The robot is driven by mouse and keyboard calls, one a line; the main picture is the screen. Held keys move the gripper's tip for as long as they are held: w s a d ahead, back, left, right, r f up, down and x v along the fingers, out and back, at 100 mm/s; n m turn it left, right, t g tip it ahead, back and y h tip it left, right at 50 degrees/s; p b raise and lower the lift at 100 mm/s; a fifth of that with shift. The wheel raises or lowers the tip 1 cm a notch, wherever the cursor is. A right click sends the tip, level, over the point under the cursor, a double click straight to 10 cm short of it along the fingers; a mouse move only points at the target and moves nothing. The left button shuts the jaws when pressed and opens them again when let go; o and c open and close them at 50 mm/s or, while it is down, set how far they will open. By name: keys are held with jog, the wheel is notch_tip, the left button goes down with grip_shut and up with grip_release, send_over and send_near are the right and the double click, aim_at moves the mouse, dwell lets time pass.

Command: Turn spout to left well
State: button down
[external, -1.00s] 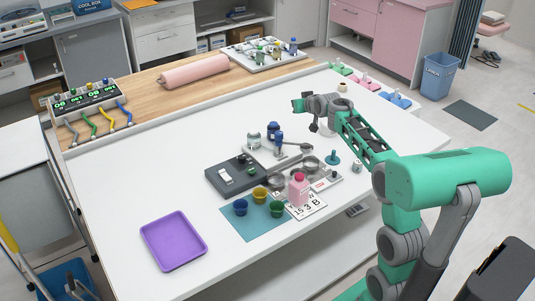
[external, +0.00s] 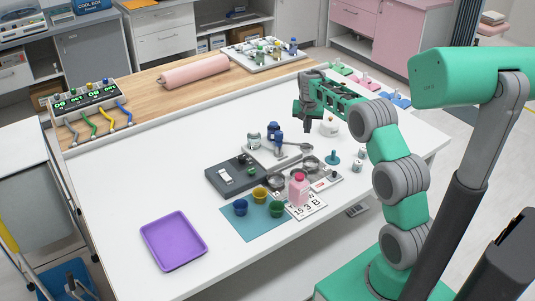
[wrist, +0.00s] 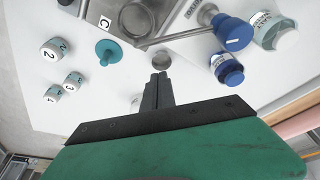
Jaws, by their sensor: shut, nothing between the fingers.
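The spout device stands mid-table with a blue post (external: 277,142). Its grey spout (external: 292,148) points right to a round end; in the wrist view a blue knob (wrist: 235,33) tops the post and the spout pipe (wrist: 180,36) crosses the upper middle. Metal wells (external: 277,181) and (external: 311,163) stand in front of it, left and right. One metal cup (wrist: 136,18) shows at the top of the wrist view. My gripper (external: 307,129) is shut and empty, pointing down above the table near the spout's end. In the wrist view its fingertips (wrist: 158,76) lie just below a round grey piece (wrist: 161,61).
A blue jar (wrist: 226,70) and a clear jar (wrist: 280,36) stand beside the post. A teal knobbed disc (external: 332,157) and small numbered jars (external: 357,166) are to the right.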

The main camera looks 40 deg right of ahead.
jog(key=p+x, duration=0.1)
jog(key=x, duration=0.4)
jog(key=shift+f, duration=0.1)
jog(key=s+a, duration=0.1)
jog(key=s+a+r+p, duration=0.1)
jog(key=shift+s+a, duration=0.35)
jog(key=shift+s, duration=0.05)
jog(key=shift+s+a, duration=0.1)
